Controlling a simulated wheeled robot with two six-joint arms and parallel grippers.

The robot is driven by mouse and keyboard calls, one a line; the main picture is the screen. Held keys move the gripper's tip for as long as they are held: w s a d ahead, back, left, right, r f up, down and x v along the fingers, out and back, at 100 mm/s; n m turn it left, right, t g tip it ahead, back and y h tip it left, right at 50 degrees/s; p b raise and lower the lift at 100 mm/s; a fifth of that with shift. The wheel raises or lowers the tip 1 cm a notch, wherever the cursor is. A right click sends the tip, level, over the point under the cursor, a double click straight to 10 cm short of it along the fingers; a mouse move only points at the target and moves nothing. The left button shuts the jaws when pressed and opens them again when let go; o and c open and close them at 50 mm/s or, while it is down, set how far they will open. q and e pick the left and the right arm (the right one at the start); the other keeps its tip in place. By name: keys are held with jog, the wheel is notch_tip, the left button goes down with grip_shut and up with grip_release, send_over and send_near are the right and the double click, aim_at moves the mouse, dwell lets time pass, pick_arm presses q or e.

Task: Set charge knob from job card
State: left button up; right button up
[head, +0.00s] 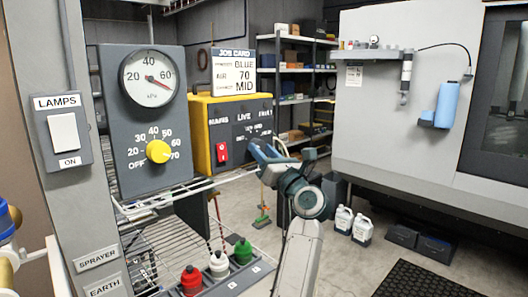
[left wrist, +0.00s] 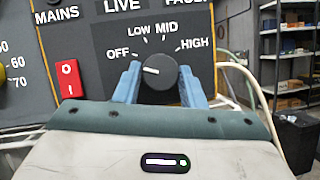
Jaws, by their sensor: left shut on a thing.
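The job card (head: 233,73) stands on top of the yellow-edged control box (head: 202,105) and reads BLUE, AIR 70, and MID on its bottom line. The charge knob (left wrist: 163,77) is round and dark, with OFF, LOW, MID and HIGH marked around it. Its white pointer line lies to the left, nearest OFF. My left gripper (head: 268,152) is at the box's right front and hides the knob in the head view. In the left wrist view its blue fingers (left wrist: 160,88) are shut on the knob's two sides. My right gripper is not in view.
A red switch (head: 222,152) is left of the knob. The grey panel (head: 120,113) holds a gauge (head: 147,77) reading past 60 and a yellow knob (head: 158,151). Red, white and green bottles (head: 218,264) stand below. White jugs (head: 362,229) stand on the floor.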

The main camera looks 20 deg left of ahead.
pick_arm(q)
jog(key=m+h+p, duration=0.1)
jog(key=m+p, duration=0.2)
jog(key=p, duration=0.1)
jog(key=m+t+h+p, duration=0.1)
jog(key=m+p, duration=0.2)
jog(key=p, duration=0.2)
jog(key=r+m+t+h+p, duration=0.1)
jog(key=m+h+p, duration=0.1)
jog(key=p, duration=0.3)
jog(key=shift+s+a+m, duration=0.15)
jog(key=shift+s+m, duration=0.05)
jog(key=shift+m, duration=0.7)
jog(key=shift+f+m, duration=0.1)
jog(key=shift+m, duration=0.4)
jog(key=shift+f+m+h+p, duration=0.1)
jog(key=shift+m+h+p, duration=0.25)
jog(key=shift+m+h, duration=0.5)
jog(key=m+h, duration=0.1)
jog(key=m, duration=0.3)
jog(key=shift+g, duration=0.3)
jog(key=shift+r+m+g+h, duration=0.2)
jog(key=shift+m+g, duration=0.1)
jog(key=shift+m, duration=0.55)
jog(key=shift+r+m+g+h, duration=0.15)
jog(key=shift+m+g, duration=0.15)
jog(key=shift+m, duration=0.5)
jog(key=shift+f, duration=0.1)
